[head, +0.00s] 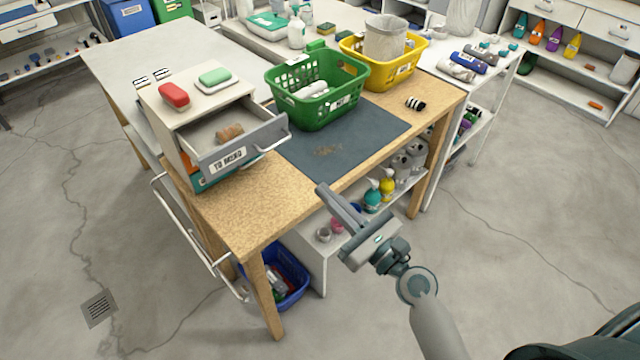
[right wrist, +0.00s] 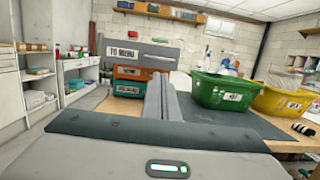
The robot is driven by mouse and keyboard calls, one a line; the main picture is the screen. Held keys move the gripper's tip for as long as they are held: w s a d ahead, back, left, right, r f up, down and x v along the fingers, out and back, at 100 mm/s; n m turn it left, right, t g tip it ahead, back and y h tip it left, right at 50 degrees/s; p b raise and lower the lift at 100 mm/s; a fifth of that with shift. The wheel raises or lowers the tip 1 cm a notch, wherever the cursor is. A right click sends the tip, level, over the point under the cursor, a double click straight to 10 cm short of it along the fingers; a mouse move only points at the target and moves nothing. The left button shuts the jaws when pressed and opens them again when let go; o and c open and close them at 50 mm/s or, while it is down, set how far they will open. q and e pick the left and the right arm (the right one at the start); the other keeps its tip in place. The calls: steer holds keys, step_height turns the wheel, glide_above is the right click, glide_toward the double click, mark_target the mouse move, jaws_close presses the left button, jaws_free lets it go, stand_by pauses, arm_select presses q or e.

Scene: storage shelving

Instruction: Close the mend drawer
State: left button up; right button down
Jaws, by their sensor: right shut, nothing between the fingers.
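The mend drawer (head: 228,158), with a grey front labelled "TO MEND", is pulled open from a small white cabinet (head: 169,115) on the wooden worktable. A brown item (head: 229,132) lies inside it. A light bar handle runs along the drawer front. In the right wrist view the drawer front (right wrist: 140,53) is ahead, beyond the fingers. My right gripper (head: 322,190) is shut and empty, held in front of the table's near edge, to the right of and apart from the drawer. Its closed fingers also show in the wrist view (right wrist: 160,95). My left gripper is not in view.
A green basket (head: 318,123) stands right of the drawer on a dark mat (head: 370,140), with a yellow basket (head: 392,77) behind it. Red and green soap-like items top the cabinet. The table's near left corner (head: 245,225) is clear. Bottles stand on a shelf below.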

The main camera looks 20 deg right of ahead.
arm_select(q)
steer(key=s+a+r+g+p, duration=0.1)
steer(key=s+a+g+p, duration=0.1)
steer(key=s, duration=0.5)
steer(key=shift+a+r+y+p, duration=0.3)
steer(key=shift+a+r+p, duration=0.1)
steer(key=shift+p, duration=0.35)
arm_select(e)
steer(key=x, duration=1.3)
steer(key=shift+w+a, duration=0.1)
steer(key=b, duration=0.2)
glide_toward(253, 127)
steer(key=w+a+r, duration=0.1)
steer(key=w, duration=0.1)
steer(key=w+a+r, duration=0.1)
steer(key=w, duration=0.1)
steer(key=w+a+r, duration=0.1)
steer(key=w+a, duration=0.1)
steer(key=shift+r, duration=0.2)
steer(key=shift+w+a+r, duration=0.1)
steer(key=shift+w, duration=0.2)
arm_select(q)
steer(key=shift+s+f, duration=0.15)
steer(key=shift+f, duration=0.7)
arm_select(e)
steer(key=shift+r, duration=0.3)
